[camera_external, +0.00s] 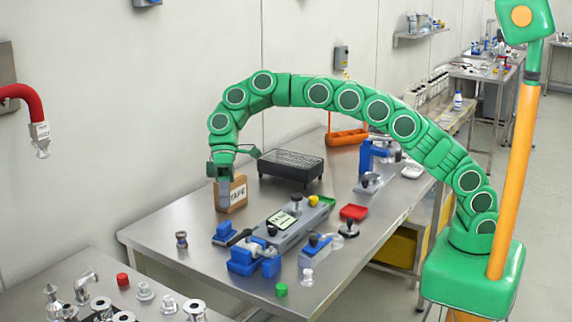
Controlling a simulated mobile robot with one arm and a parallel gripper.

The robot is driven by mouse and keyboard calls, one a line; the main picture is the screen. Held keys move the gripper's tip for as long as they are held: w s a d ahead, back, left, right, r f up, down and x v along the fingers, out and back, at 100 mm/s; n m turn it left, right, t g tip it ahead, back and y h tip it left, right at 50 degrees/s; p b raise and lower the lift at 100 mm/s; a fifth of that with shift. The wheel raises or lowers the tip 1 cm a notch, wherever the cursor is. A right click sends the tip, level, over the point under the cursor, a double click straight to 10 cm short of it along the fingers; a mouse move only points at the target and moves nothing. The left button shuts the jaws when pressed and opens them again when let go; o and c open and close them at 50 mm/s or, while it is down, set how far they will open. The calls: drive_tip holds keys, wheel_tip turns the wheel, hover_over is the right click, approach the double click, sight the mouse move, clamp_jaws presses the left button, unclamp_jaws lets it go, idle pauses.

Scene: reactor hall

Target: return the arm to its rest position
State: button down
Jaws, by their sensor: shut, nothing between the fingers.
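My green segmented arm (349,98) rises from its base at the right and arches over the steel table (180,225) to the left. My gripper (223,180) points down at the arm's left end. It is shut and empty, at the upper left edge of a brown cardboard box (234,197) with a white label. I cannot tell whether the gripper touches the box or is just in front of it. A small green bracket sticks out to the right of the wrist.
A black tray with a mesh top (291,166) stands right of the box. A grey and blue fixture (290,228) sits mid-table. Metal fittings (88,285) crowd the front-left table.

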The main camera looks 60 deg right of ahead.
drive_tip(key=s+d+r+m+t+h, duration=0.15)
drive_tip(key=s+d, duration=0.25)
drive_tip(key=d, duration=0.6)
drive_tip(key=s+d+r+m, duration=0.1)
drive_tip(key=s+d+r, duration=0.3)
drive_tip(key=d, duration=0.5)
drive_tip(key=s+d+r+m+t+h, duration=0.15)
drive_tip(key=s+d, duration=0.35)
drive_tip(key=d, duration=0.5)
drive_tip(key=s+d+f+m+h, duration=0.1)
drive_tip(key=s+d+f, duration=0.2)
drive_tip(key=s+d, duration=0.7)
drive_tip(key=s+d+f+m+h, duration=0.2)
drive_tip(key=s+d+f, duration=0.1)
drive_tip(key=s+d, duration=0.8)
drive_tip(key=s, duration=0.5)
drive_tip(key=shift+s+d+m, duration=0.2)
drive_tip(key=shift+m, duration=0.1)
drive_tip(key=shift+f, duration=0.1)
